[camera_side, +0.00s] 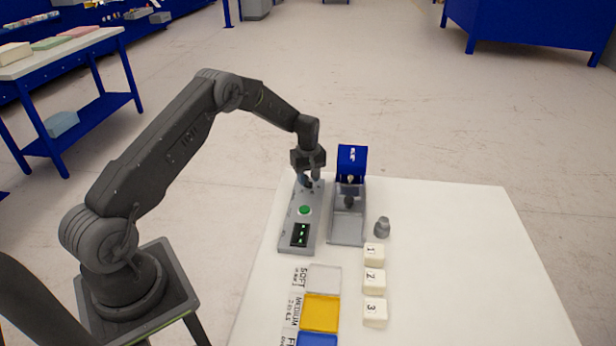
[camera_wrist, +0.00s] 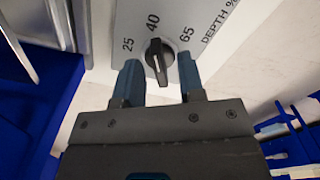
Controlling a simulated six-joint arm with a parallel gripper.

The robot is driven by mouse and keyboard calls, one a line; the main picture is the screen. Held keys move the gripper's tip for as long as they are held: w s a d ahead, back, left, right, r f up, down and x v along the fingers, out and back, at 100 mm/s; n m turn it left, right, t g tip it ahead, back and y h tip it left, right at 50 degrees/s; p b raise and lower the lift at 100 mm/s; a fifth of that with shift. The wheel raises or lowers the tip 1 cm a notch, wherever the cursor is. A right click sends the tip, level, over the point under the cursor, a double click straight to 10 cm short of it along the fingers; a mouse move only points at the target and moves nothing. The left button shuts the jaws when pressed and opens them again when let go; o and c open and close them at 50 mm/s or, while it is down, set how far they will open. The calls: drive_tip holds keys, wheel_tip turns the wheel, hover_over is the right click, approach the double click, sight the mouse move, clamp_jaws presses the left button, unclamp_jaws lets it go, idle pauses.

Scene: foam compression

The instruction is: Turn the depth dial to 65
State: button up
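The depth dial (camera_wrist: 158,62) is a black knob on the grey panel, with the marks 25, 40 and 65 around it. Its pointer is toward 40 in the wrist view. My gripper (camera_wrist: 159,66) is open, with one blue-grey finger on each side of the dial and a visible gap to the knob on both sides. In the side view my gripper (camera_side: 310,182) is over the far end of the control panel (camera_side: 297,222) and hides the dial there.
The panel has a green button (camera_side: 305,210) and a small display (camera_side: 301,234). The blue-topped press (camera_side: 351,160) stands close on the right. A grey weight-like piece (camera_side: 382,228), numbered white blocks (camera_side: 374,281) and coloured trays (camera_side: 320,313) are nearer. The table's right side is clear.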

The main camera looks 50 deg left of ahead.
drive_tip(key=shift+c, duration=0.2)
clamp_jaws()
drive_tip(key=shift+m, duration=0.3)
drive_tip(key=m, duration=1.1)
idle(0.4)
drive_tip(key=shift+m, duration=0.3)
idle(0.3)
drive_tip(key=shift+o, duration=0.2)
unclamp_jaws()
